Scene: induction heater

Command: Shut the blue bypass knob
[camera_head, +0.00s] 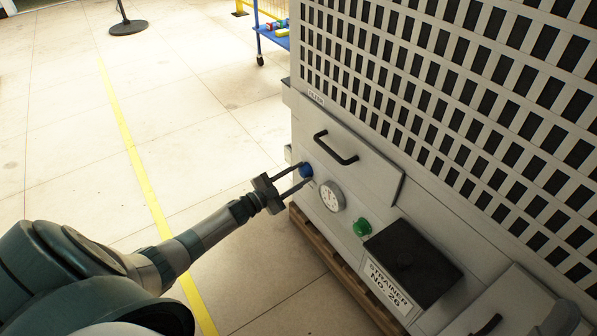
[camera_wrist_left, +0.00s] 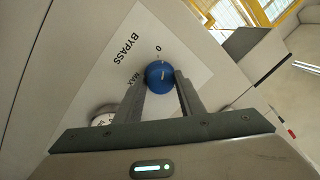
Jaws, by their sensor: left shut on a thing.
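The blue bypass knob (camera_head: 306,170) sits on the front of the grey machine, left of a round gauge (camera_head: 332,196). In the left wrist view the knob (camera_wrist_left: 159,76) is a round blue ball with a white mark on it, on a white label reading BYPASS, 0 and MAX. The white mark points toward the 0 side. My left gripper (camera_head: 307,172) has its two fingers on either side of the knob, shut on it. The fingers (camera_wrist_left: 160,82) hide part of the label. My right gripper is not in view.
A green knob (camera_head: 362,228) and a black box (camera_head: 412,262) above a STRAINER NO. 26 label are right of the gauge. A black handle (camera_head: 335,148) sits above the blue knob.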

